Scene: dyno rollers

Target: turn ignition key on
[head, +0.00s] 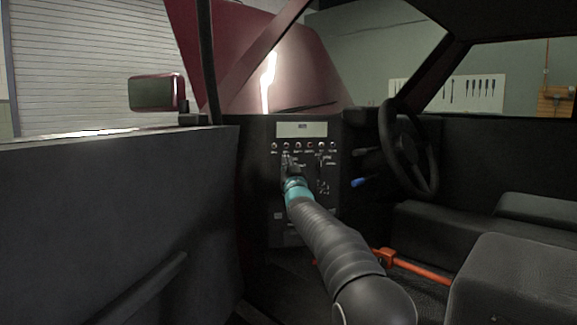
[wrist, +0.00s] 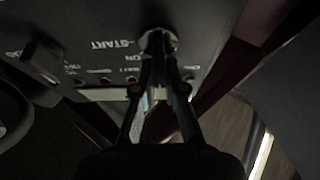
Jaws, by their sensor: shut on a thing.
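The ignition key switch (wrist: 158,40) shows in the wrist view as a round metal piece on the dark panel, beside the lettering "START" and "ON". My gripper (wrist: 157,62) has its fingertips together at this switch and is shut on the key, which the fingers mostly hide. How far the key is turned cannot be told. In the head view my gripper (head: 291,170) reaches the upper left part of the dark control panel (head: 318,212). The key is hidden there behind the gripper.
A row of small indicators runs along the panel top under a pale label (head: 302,130). A steering wheel (head: 405,148) is to the right. The open car door (head: 120,220) stands at the left. An orange bar (head: 425,270) and black seats (head: 520,275) are at the lower right.

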